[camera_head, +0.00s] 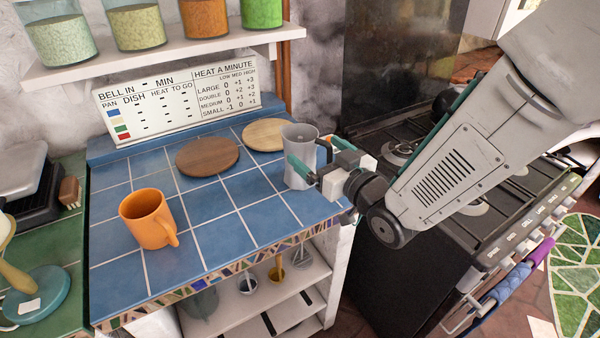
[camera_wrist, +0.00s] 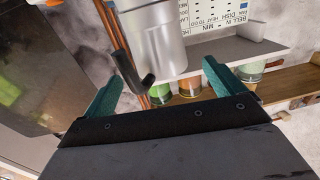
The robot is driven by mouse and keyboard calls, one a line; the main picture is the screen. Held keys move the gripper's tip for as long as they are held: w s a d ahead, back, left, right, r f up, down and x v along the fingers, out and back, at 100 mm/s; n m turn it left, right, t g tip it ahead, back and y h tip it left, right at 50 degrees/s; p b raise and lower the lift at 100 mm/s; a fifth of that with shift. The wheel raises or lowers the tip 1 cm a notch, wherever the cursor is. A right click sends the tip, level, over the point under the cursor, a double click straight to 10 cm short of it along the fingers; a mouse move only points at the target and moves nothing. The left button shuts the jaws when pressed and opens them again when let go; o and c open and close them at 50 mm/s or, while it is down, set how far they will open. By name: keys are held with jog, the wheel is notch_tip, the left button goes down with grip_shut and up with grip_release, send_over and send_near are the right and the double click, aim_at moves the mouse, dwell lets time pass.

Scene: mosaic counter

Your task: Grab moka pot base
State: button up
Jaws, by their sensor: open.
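The moka pot base is a grey metal cylinder (camera_head: 297,140) with a dark handle, upright near the right edge of the blue tiled counter (camera_head: 207,203). In the wrist view, which looks upside down, the pot base (camera_wrist: 157,38) is at the top, with its black handle (camera_wrist: 124,62) toward the left finger. My gripper (camera_head: 322,156) is open and empty, at the right side of the pot base. In the wrist view my gripper's teal fingers (camera_wrist: 161,74) are spread wide, with the pot base ahead between their lines. Contact with the pot is not clear.
An orange mug (camera_head: 147,219) stands at the left front of the counter. A chart board (camera_head: 180,95) stands at the back below a jar shelf (camera_head: 150,58). The stove (camera_head: 440,215) is at right.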

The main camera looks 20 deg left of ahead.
aim_at(311, 146)
jog(key=x, duration=0.4)
jog(key=shift+w+a, duration=0.15)
jog(key=shift+a, duration=0.1)
jog(key=shift+c, duration=0.3)
jog(key=c, duration=1.5)
jog(key=shift+c, duration=0.3)
jog(key=shift+r, duration=0.15)
